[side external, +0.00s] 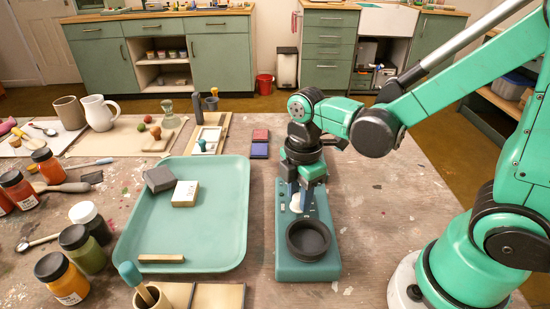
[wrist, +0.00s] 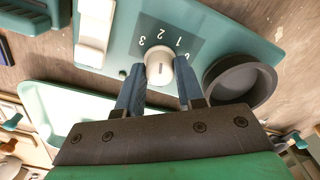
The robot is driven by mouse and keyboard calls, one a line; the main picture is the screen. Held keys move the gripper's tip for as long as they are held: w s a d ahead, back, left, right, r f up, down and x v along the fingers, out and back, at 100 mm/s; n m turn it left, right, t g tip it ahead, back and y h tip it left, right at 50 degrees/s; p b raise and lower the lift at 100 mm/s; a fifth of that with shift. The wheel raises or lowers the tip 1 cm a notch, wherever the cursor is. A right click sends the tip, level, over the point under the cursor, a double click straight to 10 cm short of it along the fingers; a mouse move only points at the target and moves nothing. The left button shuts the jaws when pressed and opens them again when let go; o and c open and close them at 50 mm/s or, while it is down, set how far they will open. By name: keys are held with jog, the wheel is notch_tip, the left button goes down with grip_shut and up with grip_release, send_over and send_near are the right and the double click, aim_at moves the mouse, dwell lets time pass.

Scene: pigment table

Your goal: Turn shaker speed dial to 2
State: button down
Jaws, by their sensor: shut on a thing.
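The teal shaker (side external: 290,268) stands on the table right of the tray, with a dark round cup holder (side external: 308,240) at its near end. In the wrist view, the white speed dial (wrist: 159,68) sits on a dark panel with the numbers 3, 2 and 1 arced beside it. My gripper (wrist: 160,82) has its two blue fingers on either side of the dial and is shut on it. The side view shows my gripper (side external: 306,196) pointing down over the shaker. I cannot tell for certain which number the dial points to.
A white switch or slider (wrist: 95,30) is on the shaker, left of the dial in the wrist view. A teal tray (side external: 213,250) holding a grey block and a white block lies left of the shaker. Pigment jars (side external: 62,277) stand at the far left.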

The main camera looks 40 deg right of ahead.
jog(key=shift+n, duration=0.3)
jog(key=c, duration=0.5)
grip_release()
jog(key=shift+c, duration=0.2)
jog(key=shift+r, duration=2.85)
